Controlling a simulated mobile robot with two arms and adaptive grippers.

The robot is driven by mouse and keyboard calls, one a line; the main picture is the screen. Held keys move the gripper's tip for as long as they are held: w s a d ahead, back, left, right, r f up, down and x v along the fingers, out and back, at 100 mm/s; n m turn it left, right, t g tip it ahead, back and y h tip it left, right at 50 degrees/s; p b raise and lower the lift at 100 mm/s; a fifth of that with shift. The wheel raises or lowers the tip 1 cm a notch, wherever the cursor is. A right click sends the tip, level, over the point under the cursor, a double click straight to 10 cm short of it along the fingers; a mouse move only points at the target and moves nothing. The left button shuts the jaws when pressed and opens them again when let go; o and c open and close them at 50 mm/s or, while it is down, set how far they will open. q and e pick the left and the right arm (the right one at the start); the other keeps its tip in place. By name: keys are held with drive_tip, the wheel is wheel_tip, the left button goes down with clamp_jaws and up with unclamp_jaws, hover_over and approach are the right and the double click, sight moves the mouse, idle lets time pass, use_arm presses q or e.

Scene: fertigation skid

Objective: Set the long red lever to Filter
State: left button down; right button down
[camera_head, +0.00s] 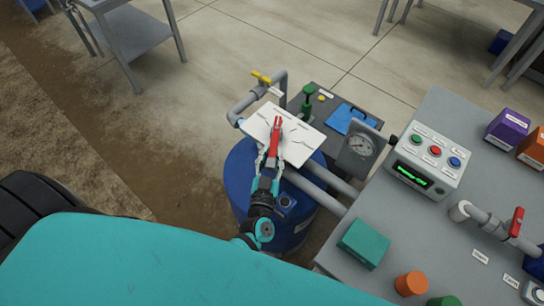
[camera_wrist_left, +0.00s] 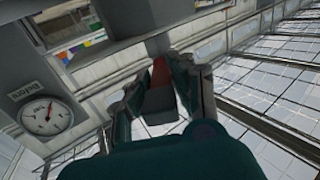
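The long red lever (camera_head: 277,132) lies over a white plate (camera_head: 303,150) with dark markings, on top of the blue drum. I cannot read the plate's labels, so the lever's setting is unclear. My left gripper (camera_head: 271,157) is at the near end of the lever, one finger on each side. In the left wrist view the red lever (camera_wrist_left: 160,75) shows between the two fingertips (camera_wrist_left: 163,90). Whether both fingers press on it is not clear. My right gripper is not in view.
A blue drum (camera_head: 242,178) stands under the plate, with grey pipes beside it. A yellow-handled valve (camera_head: 262,77), a green valve (camera_head: 307,101) and a pressure gauge (camera_head: 361,146) are close by. A grey bench (camera_head: 390,205) with a button box (camera_head: 430,162) is at the right.

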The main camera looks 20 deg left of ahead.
use_arm(q)
drive_tip(key=c, duration=1.2)
unclamp_jaws()
drive_tip(key=shift+w+a, duration=0.1)
drive_tip(key=shift+w, duration=0.05)
drive_tip(key=shift+o, duration=0.2)
drive_tip(key=v, duration=1.2)
